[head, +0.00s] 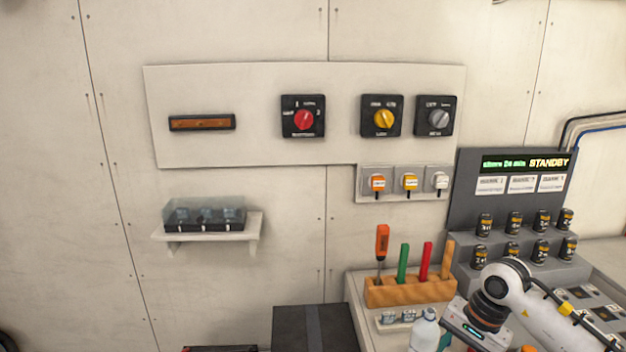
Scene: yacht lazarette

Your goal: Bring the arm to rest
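My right arm comes in from the right at the lower right of the head view. It is white with a dark wrist ring, and the housing of my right gripper (468,330), with a small cyan light, is low in the picture. I cannot make out its fingertips, so whether it is open or shut does not show. It is in front of the counter, near a white bottle (424,331). My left arm and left gripper are not in view.
A wooden rack (408,291) with several coloured-handled tools stands behind the bottle. A grey console (510,208) reading STANDBY, with dark canisters, stands at right. The wall panel (255,97) carries red, yellow and grey rotary switches. A small shelf (208,234) holds a clear-lidded box.

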